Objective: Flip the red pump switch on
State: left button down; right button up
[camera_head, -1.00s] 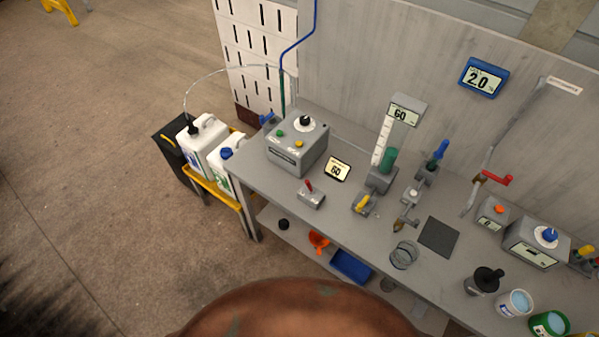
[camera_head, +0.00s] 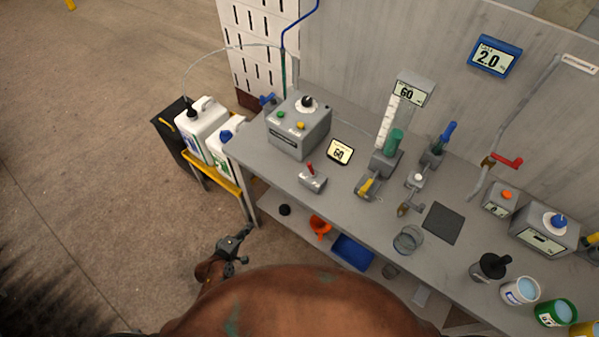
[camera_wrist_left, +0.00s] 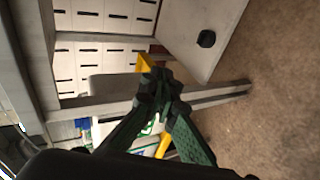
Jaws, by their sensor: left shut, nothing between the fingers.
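The red pump switch (camera_head: 310,168) is a small red lever on a grey box (camera_head: 312,182) near the front edge of the bench, left of the middle. The lever stands up from the box, tilted a little. My left gripper (camera_head: 243,236) is low in front of the bench's left end, apart from the switch and below the bench top. In the left wrist view its dark fingers (camera_wrist_left: 160,90) are together with nothing between them. The switch does not show in the wrist view. My right gripper is in neither view.
A grey control box (camera_head: 298,140) with knobs and a small display (camera_head: 340,151) stand behind the switch. Valves and a flow meter stand to the right. White jugs (camera_head: 201,130) sit in a yellow-edged stand at left. The lower shelf holds an orange funnel (camera_head: 320,226) and blue tray (camera_head: 352,252).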

pick_arm(q)
jog(key=w+d+r+n+t+h, duration=0.1)
jog(key=w+d+r+h, duration=0.15)
jog(key=r, duration=0.55)
jog(key=w+d+r+n+t+h, duration=0.1)
jog(key=w+d+r, duration=0.1)
jog(key=d+r, duration=0.35)
jog(key=n+t+h+b, duration=0.1)
jog(key=h, duration=0.2)
send_near(300, 176)
jog(key=w+a, duration=0.2)
jog(key=a, duration=0.2)
jog(key=shift+r, duration=0.8)
jog(key=shift+n, duration=0.3)
jog(key=x, duration=1)
jog(key=shift+s+d+p, duration=0.1)
jog(key=shift+d+p, duration=0.2)
jog(key=shift+d, duration=0.05)
jog(key=d, duration=0.1)
jog(key=s+d+r+p, duration=0.1)
jog(key=shift+s+d+r+y, duration=0.2)
jog(key=shift+d+y, duration=0.05)
jog(key=shift+d, duration=0.3)
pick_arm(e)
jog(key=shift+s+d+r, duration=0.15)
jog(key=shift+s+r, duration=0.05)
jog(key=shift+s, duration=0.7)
